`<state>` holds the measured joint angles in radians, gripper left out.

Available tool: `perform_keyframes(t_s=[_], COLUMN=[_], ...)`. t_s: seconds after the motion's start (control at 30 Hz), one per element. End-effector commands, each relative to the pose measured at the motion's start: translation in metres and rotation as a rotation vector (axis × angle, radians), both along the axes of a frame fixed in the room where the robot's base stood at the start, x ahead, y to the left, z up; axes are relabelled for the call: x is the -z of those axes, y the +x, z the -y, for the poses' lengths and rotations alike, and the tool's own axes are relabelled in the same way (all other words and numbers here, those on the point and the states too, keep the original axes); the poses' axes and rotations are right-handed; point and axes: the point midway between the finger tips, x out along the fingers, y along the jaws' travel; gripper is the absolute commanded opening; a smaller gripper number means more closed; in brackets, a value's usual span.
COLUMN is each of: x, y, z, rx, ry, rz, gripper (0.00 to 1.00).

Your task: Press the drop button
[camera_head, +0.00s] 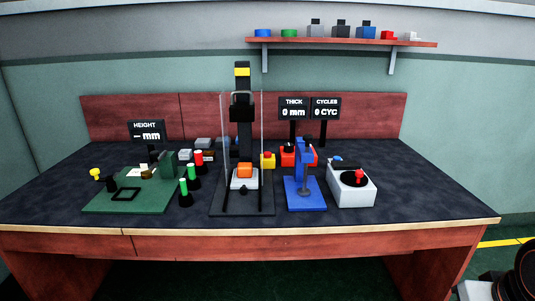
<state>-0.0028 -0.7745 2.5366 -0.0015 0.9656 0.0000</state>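A drop tower (242,88) with a dark hanging block (242,110) and clear side guards stands mid-table. Below the block, an orange piece (244,170) sits on a light grey pad (244,181). A small yellow box with a red top (267,160) is just right of the tower; it looks like the drop button, but no label shows. A white box (351,193) further right has a black disc with a red knob (359,174). My gripper is not in view; only a dark part of my arm shows at bottom right.
A blue stand (305,183) is between tower and white box. A green board (132,200) and several red- or green-topped black posts are left of the tower. Small display signs (148,131) stand behind. A wall shelf (345,42) holds several small items. The table's right end is clear.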

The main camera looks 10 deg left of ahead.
Motion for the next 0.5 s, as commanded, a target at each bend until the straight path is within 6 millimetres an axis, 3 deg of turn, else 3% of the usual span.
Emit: perform_keyframes(t_s=[0.03,0.1,0.5], x=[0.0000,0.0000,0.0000], y=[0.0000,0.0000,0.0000], z=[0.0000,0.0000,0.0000], rx=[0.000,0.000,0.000], ry=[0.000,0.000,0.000], rz=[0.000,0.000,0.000], gripper=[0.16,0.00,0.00])
